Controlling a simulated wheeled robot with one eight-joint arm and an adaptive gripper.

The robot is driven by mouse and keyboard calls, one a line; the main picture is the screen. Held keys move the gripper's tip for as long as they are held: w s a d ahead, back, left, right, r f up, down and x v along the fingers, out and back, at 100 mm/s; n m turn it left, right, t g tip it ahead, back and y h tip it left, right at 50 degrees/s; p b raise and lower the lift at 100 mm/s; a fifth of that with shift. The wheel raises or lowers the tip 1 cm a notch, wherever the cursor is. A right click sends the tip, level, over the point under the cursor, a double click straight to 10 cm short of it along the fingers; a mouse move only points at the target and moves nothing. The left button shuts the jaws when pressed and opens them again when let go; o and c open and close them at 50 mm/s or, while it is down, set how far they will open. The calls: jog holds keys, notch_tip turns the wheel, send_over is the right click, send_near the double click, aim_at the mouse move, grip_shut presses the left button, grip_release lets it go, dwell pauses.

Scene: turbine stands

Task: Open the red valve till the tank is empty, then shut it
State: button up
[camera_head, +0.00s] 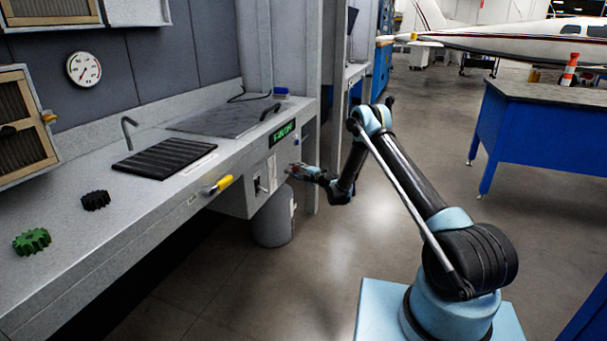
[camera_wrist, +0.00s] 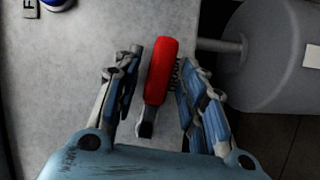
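In the wrist view, the red valve handle (camera_wrist: 159,72) stands between the two fingers of my gripper (camera_wrist: 156,85). The fingers are apart. The right finger is close to the handle, and a gap shows at the left one; I cannot tell whether either touches. A dark metal end shows below the red grip. In the head view my gripper (camera_head: 297,170) is at the front panel of the bench, and the red handle cannot be made out there. The grey tank (camera_head: 273,226) stands under the bench; it also shows in the wrist view (camera_wrist: 275,60), with a short pipe at its side.
A green-lit display (camera_head: 282,132) is on the panel above my gripper. A yellow-handled lever (camera_head: 219,185) sticks out of the bench front to the left. A round gauge (camera_head: 83,68) hangs on the wall.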

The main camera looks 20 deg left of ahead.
jog(key=shift+w+d, duration=0.1)
jog(key=shift+w, duration=0.05)
jog(key=v, duration=1.2)
